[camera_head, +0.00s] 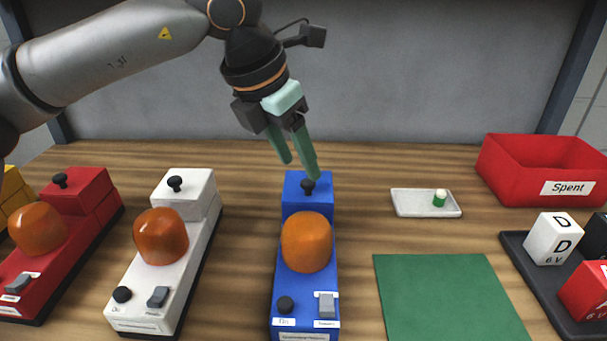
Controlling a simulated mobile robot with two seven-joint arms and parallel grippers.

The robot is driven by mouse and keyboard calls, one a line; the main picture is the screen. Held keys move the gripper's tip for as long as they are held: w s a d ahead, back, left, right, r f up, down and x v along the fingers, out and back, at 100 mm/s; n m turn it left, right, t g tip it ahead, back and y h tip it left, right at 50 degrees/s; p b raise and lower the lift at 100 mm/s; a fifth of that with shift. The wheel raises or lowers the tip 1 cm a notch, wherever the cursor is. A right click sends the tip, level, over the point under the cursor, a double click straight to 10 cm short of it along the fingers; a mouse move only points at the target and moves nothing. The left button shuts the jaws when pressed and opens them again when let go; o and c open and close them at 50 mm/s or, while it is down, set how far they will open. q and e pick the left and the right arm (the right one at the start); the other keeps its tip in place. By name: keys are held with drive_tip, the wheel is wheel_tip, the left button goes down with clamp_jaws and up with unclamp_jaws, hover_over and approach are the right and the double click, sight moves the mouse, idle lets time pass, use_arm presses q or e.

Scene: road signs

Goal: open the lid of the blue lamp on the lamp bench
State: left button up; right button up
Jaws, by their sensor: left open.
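The blue lamp (285,258) stands on the wooden lamp bench (240,200) in the middle of the head view. It has an orange dome, a round black knob and a grey switch at the front. Its raised blue lid (318,205) at the back bears a small black knob (307,187) and looks closed. My left gripper (302,170) reaches down from above, with its green fingers open. Its right fingertip is right by the lid knob in the picture; I cannot tell whether it touches. My right gripper is not in view.
A white lamp (188,275) and a red lamp (100,225) stand to the left, with a yellow one at the edge.

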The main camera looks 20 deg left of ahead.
sight(307, 182)
use_arm(q)
drive_tip(key=shift+x, duration=1.9)
clamp_jaws()
